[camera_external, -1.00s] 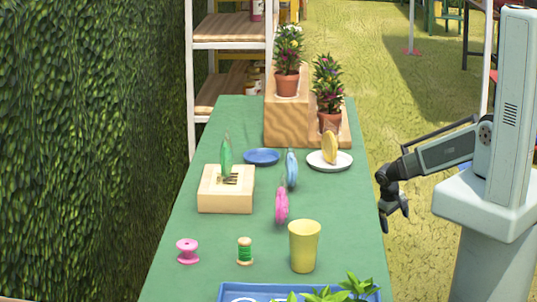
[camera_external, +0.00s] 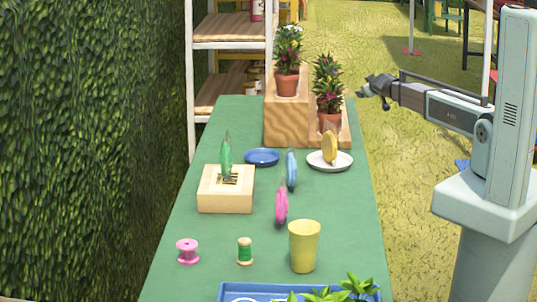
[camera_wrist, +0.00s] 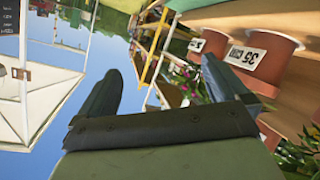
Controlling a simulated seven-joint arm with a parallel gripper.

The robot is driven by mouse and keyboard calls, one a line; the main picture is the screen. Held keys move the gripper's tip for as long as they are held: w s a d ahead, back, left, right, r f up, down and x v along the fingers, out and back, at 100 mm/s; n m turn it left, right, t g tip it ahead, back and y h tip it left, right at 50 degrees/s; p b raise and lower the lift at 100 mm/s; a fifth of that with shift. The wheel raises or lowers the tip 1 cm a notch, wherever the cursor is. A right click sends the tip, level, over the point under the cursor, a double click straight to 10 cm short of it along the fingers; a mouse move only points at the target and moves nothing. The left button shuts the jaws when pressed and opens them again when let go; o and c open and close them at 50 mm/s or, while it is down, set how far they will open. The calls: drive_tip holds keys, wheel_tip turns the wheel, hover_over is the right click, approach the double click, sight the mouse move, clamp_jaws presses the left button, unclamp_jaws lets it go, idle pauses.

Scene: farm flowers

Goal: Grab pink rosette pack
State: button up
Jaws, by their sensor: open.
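The pink rosette pack (camera_external: 281,206) stands on the green table, a little right of the middle, in the external view. A blue pack (camera_external: 291,170) stands just behind it. My gripper (camera_external: 364,87) is open and empty, raised near the table's back right corner, beside the potted plants and far from the pink pack. In the wrist view my gripper (camera_wrist: 160,85) shows two spread fingers with nothing between them. The pink pack is not in the wrist view.
A yellow cup (camera_external: 304,247) stands in front of the pink pack. A green pack (camera_external: 226,158) stands in a wooden block (camera_external: 226,196); a yellow pack (camera_external: 330,147) is on a white plate (camera_external: 343,163). A pink spool (camera_external: 187,251) and green spool (camera_external: 245,252) stand front left.

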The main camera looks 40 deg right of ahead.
drive_tip(key=w+a+r+n+t+y, duration=0.1)
drive_tip(key=w+a+r+t+y, duration=0.2)
drive_tip(key=a+r, duration=0.45)
drive_tip(key=w+a+r+n+t, duration=0.2)
drive_tip(key=w+a+r, duration=0.35)
drive_tip(key=r, duration=0.25)
drive_tip(key=s+a+r+g+y, duration=0.1)
drive_tip(key=s+a+g+y, duration=0.1)
drive_tip(key=a, duration=1.6)
drive_tip(key=s+a+g+y, duration=0.1)
drive_tip(key=s+a+y, duration=0.15)
drive_tip(key=a, duration=1.55)
drive_tip(key=s+a+f+n+g+y, duration=0.1)
drive_tip(key=s+a+f+g, duration=0.1)
drive_tip(key=s+a, duration=0.35)
drive_tip(key=s+a+f+n+g, duration=0.1)
drive_tip(key=s+a, duration=0.2)
drive_tip(key=a, duration=0.6)
drive_tip(key=n+g, duration=0.4)
drive_tip(key=g, duration=0.6)
hover_over(282, 210)
drive_tip(key=w+d, duration=0.3)
drive_tip(key=w, duration=0.1)
wheel_tip(282, 210, down, 8)
drive_tip(key=shift+f, duration=0.2)
drive_tip(key=shift+s+a+f+g, duration=0.1)
drive_tip(key=shift+s+g, duration=0.2)
drive_tip(key=shift+s, duration=0.1)
drive_tip(key=shift+f, duration=6.85)
